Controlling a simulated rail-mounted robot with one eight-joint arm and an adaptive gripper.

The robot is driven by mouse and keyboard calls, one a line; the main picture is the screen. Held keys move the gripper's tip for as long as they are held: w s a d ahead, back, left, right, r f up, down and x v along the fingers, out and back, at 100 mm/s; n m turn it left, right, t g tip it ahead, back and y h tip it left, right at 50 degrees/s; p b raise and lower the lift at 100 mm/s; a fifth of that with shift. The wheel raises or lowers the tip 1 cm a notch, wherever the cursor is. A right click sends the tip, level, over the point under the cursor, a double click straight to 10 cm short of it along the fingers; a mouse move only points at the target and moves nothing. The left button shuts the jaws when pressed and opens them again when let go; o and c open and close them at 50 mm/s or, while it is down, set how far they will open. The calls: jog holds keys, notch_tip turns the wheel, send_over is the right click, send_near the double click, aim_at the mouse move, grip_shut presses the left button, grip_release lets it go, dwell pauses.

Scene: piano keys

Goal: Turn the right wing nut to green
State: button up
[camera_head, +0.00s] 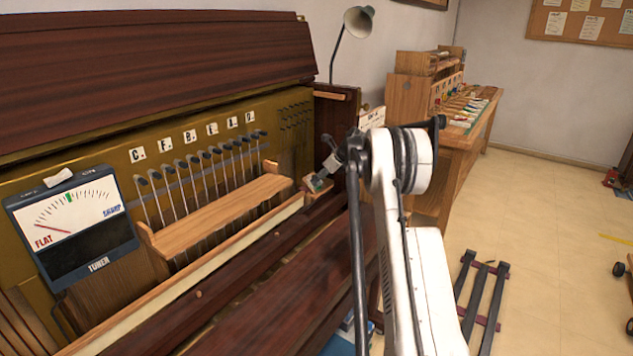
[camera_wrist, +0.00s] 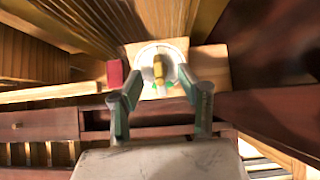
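A yellow wing nut (camera_wrist: 158,66) stands on a round white dial (camera_wrist: 148,52) with green marks in the wrist view. I cannot tell from these views whether it is the right one of a pair. My gripper (camera_wrist: 160,78) is open, its two fingers on either side of the wing nut, with no clear contact visible. In the head view, my gripper (camera_head: 322,174) is at the right end of the piano's wooden rail, and the wing nut cannot be made out there. The tuner (camera_head: 72,226) has its needle low on the left, near the red FLAT end.
A red block (camera_wrist: 115,72) sits left of the dial. Several thin rods with dark tops (camera_head: 210,160) stand along the open piano, behind a wooden rail (camera_head: 215,212). A desk (camera_head: 470,110) stands at the back right. The floor (camera_head: 560,180) at right is largely clear.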

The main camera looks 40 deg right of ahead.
jog(key=p+v, duration=0.2)
jog(key=v, duration=0.8)
jog(key=shift+s+r, duration=0.2)
jog(key=shift+s, duration=0.05)
dwell(0.9)
dwell(0.5)
jog(key=s+a+r+n, duration=0.2)
jog(key=a+r+n, duration=0.25)
jog(key=a, duration=0.35)
jog(key=s+a+r+n+g, duration=0.1)
jog(key=s+a+r+n, duration=0.3)
jog(key=a, duration=0.5)
jog(key=s+a+r+n, duration=0.1)
jog(key=a+r+n, duration=0.1)
jog(key=a+r, duration=0.45)
jog(key=s+a+r+n+h, duration=0.2)
jog(key=s+a+n, duration=0.6)
jog(key=s+a, duration=0.6)
jog(key=s+a+f+n, duration=0.4)
jog(key=s+a+n, duration=0.3)
jog(key=s, duration=0.4)
jog(key=s+a+f+n, duration=0.5)
jog(key=s+a+n, duration=0.1)
jog(key=s, duration=0.4)
jog(key=shift+s+a+n+t, duration=0.3)
jog(key=shift+s+a+n, duration=0.05)
jog(key=shift+s+a, duration=0.1)
